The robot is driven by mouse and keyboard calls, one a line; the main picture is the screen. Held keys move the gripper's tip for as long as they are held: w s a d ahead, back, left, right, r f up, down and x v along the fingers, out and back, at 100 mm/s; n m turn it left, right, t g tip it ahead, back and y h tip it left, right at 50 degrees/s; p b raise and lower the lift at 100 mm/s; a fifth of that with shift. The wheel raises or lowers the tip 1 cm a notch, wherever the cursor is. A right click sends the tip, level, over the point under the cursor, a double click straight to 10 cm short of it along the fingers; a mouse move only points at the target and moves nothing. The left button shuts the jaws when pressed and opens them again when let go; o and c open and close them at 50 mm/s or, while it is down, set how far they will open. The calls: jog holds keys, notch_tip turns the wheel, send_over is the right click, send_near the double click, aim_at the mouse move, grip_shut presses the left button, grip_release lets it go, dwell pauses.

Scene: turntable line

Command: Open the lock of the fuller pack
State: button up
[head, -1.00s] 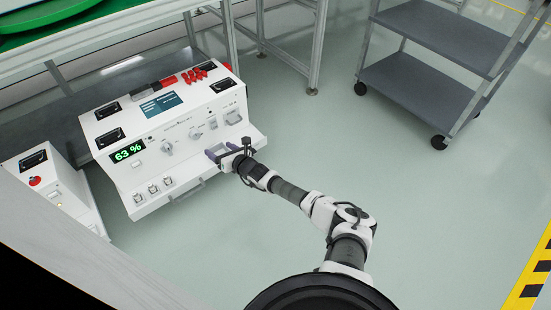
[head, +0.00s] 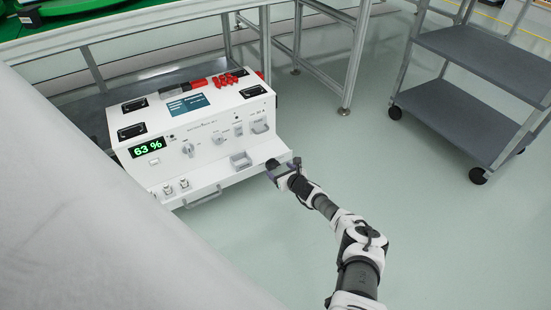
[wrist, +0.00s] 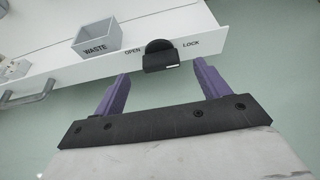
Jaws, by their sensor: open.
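The white pack (head: 215,140) has a green display (head: 148,147) reading 63 %. In the wrist view its front ledge (wrist: 60,75) carries a black lock knob (wrist: 160,55) between the words OPEN and LOCK. My gripper (wrist: 162,72) is open, its two purple fingers pointing at the ledge. The knob lies just ahead of the gap between the fingertips, and nothing is held. In the head view my gripper (head: 277,168) is at the right end of the ledge, hiding the knob. No second display shows now, so I cannot compare packs.
A grey WASTE bin (wrist: 97,38) sits on the ledge left of the knob; a handle (head: 203,197) is on the ledge's front. A large pale surface (head: 90,220) covers the lower left. A grey cart (head: 455,110) stands at right. The floor (head: 400,200) between is clear.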

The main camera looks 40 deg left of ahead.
aim_at(273, 168)
jog(key=b+x, duration=0.2)
jog(key=x, duration=0.1)
jog(key=shift+w+a+f, duration=0.15)
jog(key=shift+a+f, duration=0.1)
jog(key=shift+f, duration=0.1)
jog(key=shift+w+a+b, duration=0.2)
jog(key=shift+a+b, duration=0.3)
jog(key=shift+b, duration=0.1)
jog(key=c, duration=1)
jog(key=shift+t, duration=0.3)
jog(key=n+t+p, duration=0.2)
jog(key=n, duration=0.1)
jog(key=shift+s+a+f+h+p, duration=0.1)
jog(key=shift+s+h+p, duration=0.2)
jog(key=shift+s, duration=0.1)
jog(key=shift+s+a+f+n+t, duration=0.15)
jog(key=shift+n+t, duration=0.4)
jog(key=shift+n, duration=0.45)
jog(key=shift+d+f+n+t, duration=0.1)
jog(key=shift+n+t, duration=0.45)
jog(key=shift+n, duration=0.45)
